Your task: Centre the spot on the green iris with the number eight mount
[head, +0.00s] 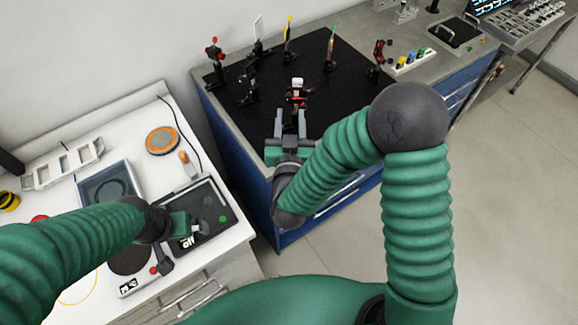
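A black breadboard (270,80) on the bench carries several posts and mounts. A post with a green part (331,48) stands toward its back right; it looks like the green iris. A small mount with a white top and red part (297,92) stands near the front middle; I cannot read any number on it. My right gripper (290,118) is open, its two fingers pointing at this mount from the front with a gap between them. My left gripper (186,226) is low over the left counter; its fingers are too unclear to judge. I cannot make out the light spot.
A red-topped post (214,62), a yellow one (288,38), a white card (258,26) and a dark red mount (377,58) stand around the breadboard. The left counter holds a balance (108,188) and an orange-ringed disc (162,141). The breadboard's front right is fairly clear.

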